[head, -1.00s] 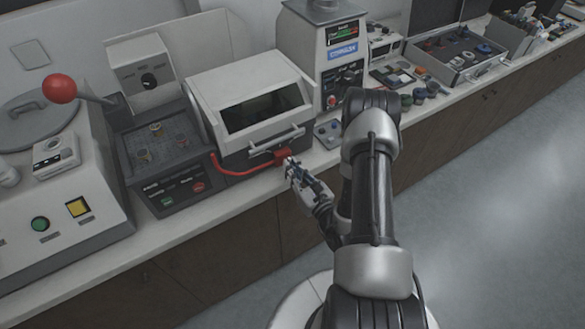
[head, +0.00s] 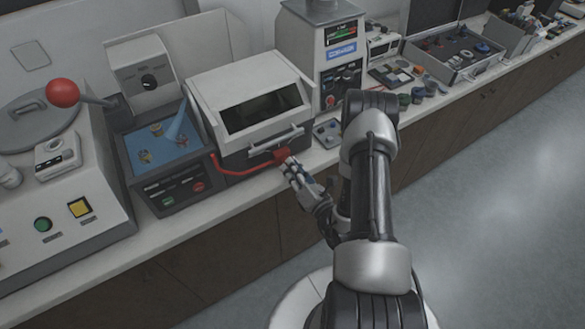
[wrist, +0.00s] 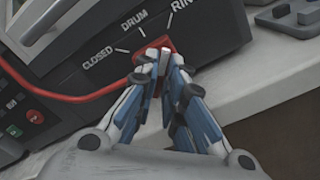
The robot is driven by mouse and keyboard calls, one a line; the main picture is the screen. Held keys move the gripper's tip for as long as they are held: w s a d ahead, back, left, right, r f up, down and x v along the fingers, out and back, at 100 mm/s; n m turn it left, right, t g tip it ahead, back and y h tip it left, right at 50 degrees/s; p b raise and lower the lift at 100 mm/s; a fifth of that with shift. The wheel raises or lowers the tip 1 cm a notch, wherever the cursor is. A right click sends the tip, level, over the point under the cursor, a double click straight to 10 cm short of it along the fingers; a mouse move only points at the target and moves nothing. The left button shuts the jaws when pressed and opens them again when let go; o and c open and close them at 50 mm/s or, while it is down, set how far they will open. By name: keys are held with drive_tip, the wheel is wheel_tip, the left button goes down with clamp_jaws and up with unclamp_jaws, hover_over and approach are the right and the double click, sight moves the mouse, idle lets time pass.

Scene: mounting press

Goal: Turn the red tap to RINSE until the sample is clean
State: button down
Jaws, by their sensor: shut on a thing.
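The red tap (head: 281,155) is on the front of the white and dark cabinet, below its handle. In the wrist view, the tap (wrist: 171,43) shows as red edges around my fingertips. My gripper (wrist: 162,56) is shut on it, and the fingers hide most of it. The labels CLOSED, DRUM and a cut-off RIN... fan out above the tap. I cannot tell exactly which label it points at. My gripper also shows in the head view (head: 287,164). I cannot make out the sample inside the dark cabinet window.
A red hose (head: 240,170) runs left from the tap. Left of the cabinet, a basin (head: 118,150) holds blue liquid, a pale blue stream and small round pieces. A red-knobbed lever (head: 62,92) stands further left. A small grey box (head: 328,132) sits close right of the tap.

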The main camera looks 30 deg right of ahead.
drive_tip(key=shift+w+r, duration=0.15)
drive_tip(key=shift+r, duration=0.1)
drive_tip(key=c, duration=1.6)
unclamp_jaws()
drive_tip(key=shift+f, duration=0.1)
drive_tip(key=shift+f, duration=0.1)
drive_tip(key=shift+s+d, duration=0.15)
drive_tip(key=shift+s, duration=3.6)
